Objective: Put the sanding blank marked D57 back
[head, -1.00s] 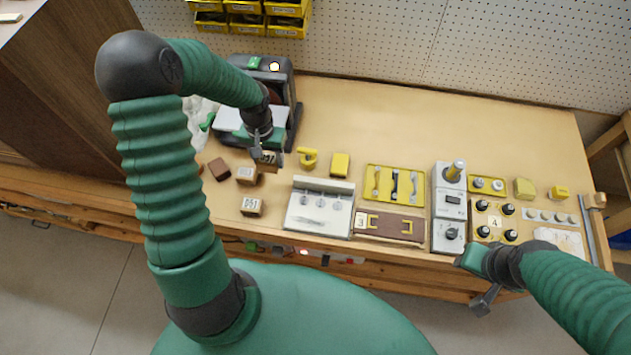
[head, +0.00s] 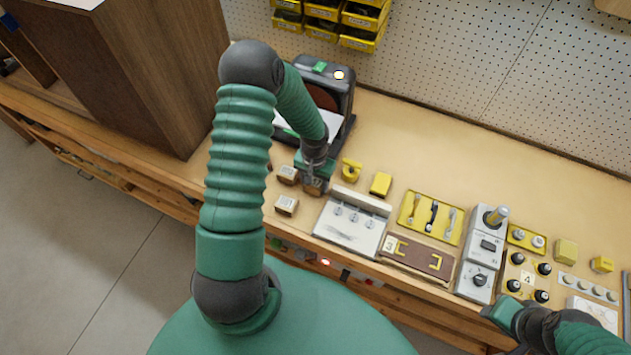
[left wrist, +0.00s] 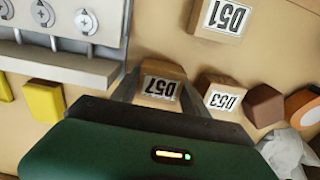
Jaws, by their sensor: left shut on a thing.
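The sanding blank D57 (head: 314,187) is a small wooden block with a white label. In the left wrist view, D57 (left wrist: 160,86) sits between the two fingers, its label upside down in the picture. My left gripper (head: 314,180) is shut on it, just right of blank D53 (head: 288,174). Blank D51 (head: 286,204) stands nearer the front edge. The left wrist view also shows D53 (left wrist: 222,99) and D51 (left wrist: 221,18), both apart from D57. Whether D57 touches the bench is unclear. My right gripper (head: 508,328) is low at right; its finger gap is unclear.
A dark sander (head: 328,92) stands behind the blanks. A brown block (left wrist: 264,105) lies beside D53. A grey panel with dials (head: 352,222) and two yellow pieces (head: 381,184) are close to the right of D57. A tall brown cabinet (head: 150,75) stands at left.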

